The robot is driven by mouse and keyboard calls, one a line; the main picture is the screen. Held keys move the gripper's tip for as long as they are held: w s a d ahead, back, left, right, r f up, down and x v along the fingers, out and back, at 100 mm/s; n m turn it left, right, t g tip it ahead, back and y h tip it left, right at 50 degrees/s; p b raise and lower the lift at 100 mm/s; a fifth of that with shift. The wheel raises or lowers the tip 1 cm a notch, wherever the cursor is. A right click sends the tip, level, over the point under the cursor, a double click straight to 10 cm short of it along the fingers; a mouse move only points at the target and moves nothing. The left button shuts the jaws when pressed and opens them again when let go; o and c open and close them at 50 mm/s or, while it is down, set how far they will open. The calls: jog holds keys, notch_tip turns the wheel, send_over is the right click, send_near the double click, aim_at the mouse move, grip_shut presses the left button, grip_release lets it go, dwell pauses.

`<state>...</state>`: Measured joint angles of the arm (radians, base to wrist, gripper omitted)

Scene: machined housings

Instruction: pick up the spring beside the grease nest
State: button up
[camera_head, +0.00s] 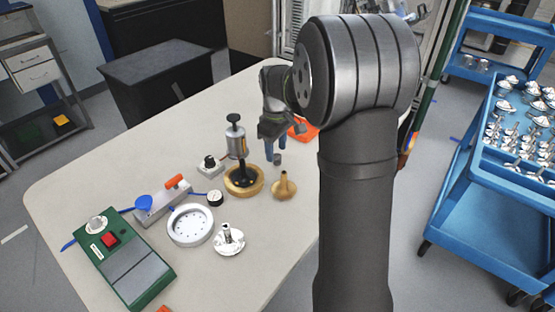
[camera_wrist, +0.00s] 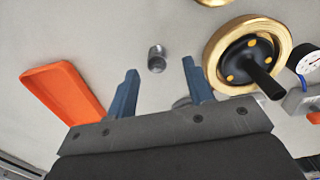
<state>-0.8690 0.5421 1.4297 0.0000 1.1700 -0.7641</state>
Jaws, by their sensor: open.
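The spring (camera_head: 277,159) is a small grey metal cylinder standing on the table to the right of the grease nest. In the wrist view the spring (camera_wrist: 156,58) lies between the lines of my two blue fingers, a little beyond their tips. My gripper (camera_head: 275,154) is open and empty, with its fingers pointing down close to the spring; it also shows in the wrist view (camera_wrist: 160,66). In the wrist view the nest (camera_wrist: 217,76) is right of the spring.
An orange tray (camera_wrist: 62,92) lies left of my fingers in the wrist view. A brass funnel-shaped part (camera_head: 284,187) stands in front of the spring.

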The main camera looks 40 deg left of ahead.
aim_at(278, 155)
notch_tip(278, 155, down, 3)
jog(key=shift+w+d+f, duration=0.1)
jog(key=shift+w+f, duration=0.05)
jog(key=shift+f, duration=0.05)
jog(key=shift+c, duration=0.2)
grip_shut()
